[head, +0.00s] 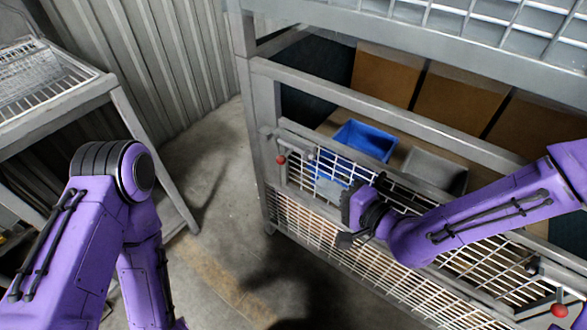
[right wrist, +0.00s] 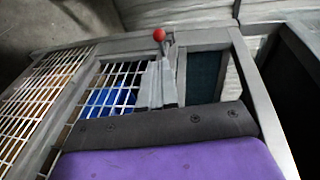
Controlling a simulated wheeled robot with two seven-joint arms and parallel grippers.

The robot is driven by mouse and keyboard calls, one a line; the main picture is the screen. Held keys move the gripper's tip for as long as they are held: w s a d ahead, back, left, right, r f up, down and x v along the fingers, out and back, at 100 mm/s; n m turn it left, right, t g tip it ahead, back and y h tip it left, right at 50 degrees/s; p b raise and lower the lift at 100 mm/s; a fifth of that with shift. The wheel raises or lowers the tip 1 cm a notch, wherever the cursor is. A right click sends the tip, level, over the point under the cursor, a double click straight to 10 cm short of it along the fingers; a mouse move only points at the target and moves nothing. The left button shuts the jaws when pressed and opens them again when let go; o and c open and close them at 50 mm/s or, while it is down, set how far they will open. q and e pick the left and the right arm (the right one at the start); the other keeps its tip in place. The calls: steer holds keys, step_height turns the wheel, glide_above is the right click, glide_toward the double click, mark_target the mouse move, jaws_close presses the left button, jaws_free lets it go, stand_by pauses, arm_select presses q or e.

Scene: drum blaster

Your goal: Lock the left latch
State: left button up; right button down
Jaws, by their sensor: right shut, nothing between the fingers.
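The left latch has a red ball knob (head: 280,159) at the left end of the mesh gate (head: 300,222), beside the grey corner post. In the right wrist view the red knob (right wrist: 159,35) shows just beyond the fingertips. My right gripper (head: 328,188) is in front of the gate, to the right of and lower than the knob, apart from it in the head view. Its grey fingers (right wrist: 158,82) are closed together and empty, pointing towards the knob. Whether they touch the latch is unclear. My left arm shows at the left, but its gripper is out of view.
A second red knob (head: 558,310) is at the gate's lower right. A blue bin (head: 365,141), a grey bin (head: 435,170) and cardboard boxes (head: 455,100) sit inside the rack. A metal rack (head: 70,98) stands at left. The floor (head: 205,170) between is free.

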mark_target(285, 162)
steer(key=x, duration=1.1)
arm_select(q)
steer(key=shift+f, duration=0.35)
